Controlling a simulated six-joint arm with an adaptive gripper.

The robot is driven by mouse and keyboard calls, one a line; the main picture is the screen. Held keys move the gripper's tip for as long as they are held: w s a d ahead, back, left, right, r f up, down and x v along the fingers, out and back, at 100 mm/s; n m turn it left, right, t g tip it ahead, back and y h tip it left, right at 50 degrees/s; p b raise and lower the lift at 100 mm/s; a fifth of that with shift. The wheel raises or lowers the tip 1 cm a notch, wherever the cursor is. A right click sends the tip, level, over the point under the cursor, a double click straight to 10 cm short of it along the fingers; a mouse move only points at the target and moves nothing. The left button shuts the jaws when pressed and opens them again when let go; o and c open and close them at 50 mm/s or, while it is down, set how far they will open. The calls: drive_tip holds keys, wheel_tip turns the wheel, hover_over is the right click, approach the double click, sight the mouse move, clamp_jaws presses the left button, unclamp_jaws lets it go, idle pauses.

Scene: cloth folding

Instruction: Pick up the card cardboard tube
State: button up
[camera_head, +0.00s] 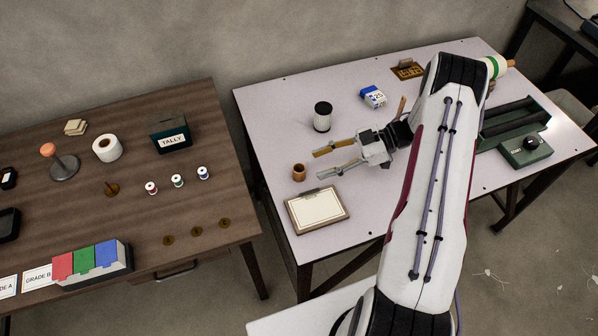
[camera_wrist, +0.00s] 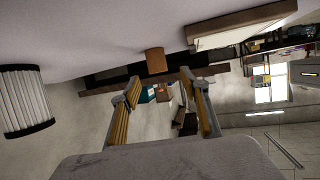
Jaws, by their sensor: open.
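The cardboard tube (camera_head: 299,172) is a small, short brown cylinder standing upright on the pale table, near its left edge. It also shows in the wrist view (camera_wrist: 156,60), a little beyond the fingertips and roughly between their directions. My gripper (camera_head: 320,163) is open and empty, with its yellow-padded fingers reaching left toward the tube. The tips are a short way to the right of the tube and apart from it. In the wrist view both fingers (camera_wrist: 160,82) show spread, with nothing between them.
A black-and-white cylinder (camera_head: 322,117) stands behind my gripper, also at left in the wrist view (camera_wrist: 25,100). A clipboard (camera_head: 317,210) lies in front of the tube. A blue-and-white box (camera_head: 373,97) is farther back. A gap separates the brown table (camera_head: 215,150) at left.

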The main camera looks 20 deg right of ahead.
sight(304, 169)
drive_tip(key=shift+w+a+f, duration=0.15)
drive_tip(key=shift+a+f, duration=0.05)
drive_tip(key=shift+a, duration=0.25)
drive_tip(key=shift+w+x, duration=0.2)
drive_tip(key=shift+x, duration=2.4)
drive_tip(key=shift+f, duration=0.1)
drive_tip(key=c, duration=0.8)
